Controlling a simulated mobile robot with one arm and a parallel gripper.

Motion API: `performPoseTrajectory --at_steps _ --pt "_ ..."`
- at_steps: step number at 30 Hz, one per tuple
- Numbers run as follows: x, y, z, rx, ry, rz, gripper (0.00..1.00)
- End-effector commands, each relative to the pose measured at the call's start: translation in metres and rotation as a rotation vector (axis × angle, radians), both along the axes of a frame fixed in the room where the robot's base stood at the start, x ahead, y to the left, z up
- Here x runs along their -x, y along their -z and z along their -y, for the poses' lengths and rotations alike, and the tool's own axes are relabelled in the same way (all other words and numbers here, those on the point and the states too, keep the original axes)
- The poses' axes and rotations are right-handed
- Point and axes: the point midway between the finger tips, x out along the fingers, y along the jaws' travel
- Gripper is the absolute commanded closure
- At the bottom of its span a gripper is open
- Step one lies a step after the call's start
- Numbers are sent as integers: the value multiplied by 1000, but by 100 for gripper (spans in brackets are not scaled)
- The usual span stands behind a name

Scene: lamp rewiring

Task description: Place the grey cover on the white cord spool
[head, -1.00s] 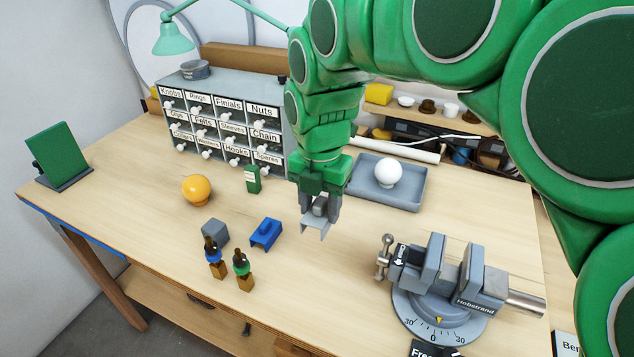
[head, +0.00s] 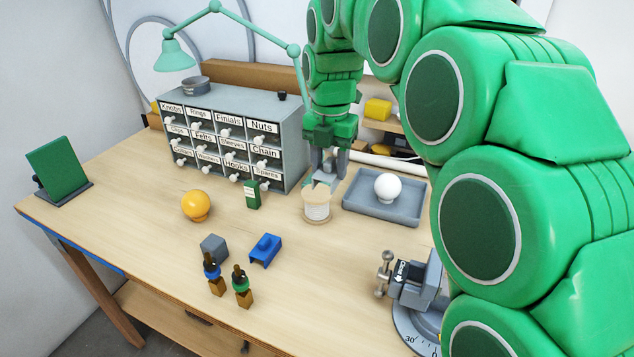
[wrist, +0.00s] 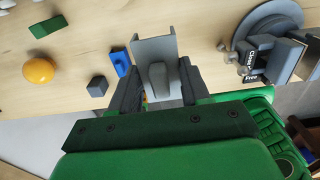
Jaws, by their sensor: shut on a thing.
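The white cord spool (head: 316,208) stands upright on the bench in front of the grey tray's left end. My gripper (head: 326,172) is in the head view just above the spool's top edge in the picture, higher or farther back; I cannot tell which. It is shut on the grey cover, a bent channel with a raised grip block. The cover (wrist: 153,50) shows clearly between the fingers in the wrist view. In the head view only a small part shows, by the fingertips. The spool is not visible in the wrist view.
The drawer cabinet (head: 228,130) stands left of my gripper, with a green box (head: 252,196) before it. The grey tray (head: 385,212) holding a white ball (head: 387,187) is at right. A blue cover-like part (head: 265,250) and a vise (head: 418,290) are nearer.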

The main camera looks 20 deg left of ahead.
Motion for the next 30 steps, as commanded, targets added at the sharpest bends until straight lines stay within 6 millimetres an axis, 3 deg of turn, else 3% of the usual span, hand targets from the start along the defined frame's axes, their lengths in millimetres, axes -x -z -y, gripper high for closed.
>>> performPoseTrajectory --at_steps 20,30 --pt "-59 33 -42 -1 1 1 86" --pt "-85 72 -62 0 0 0 86"
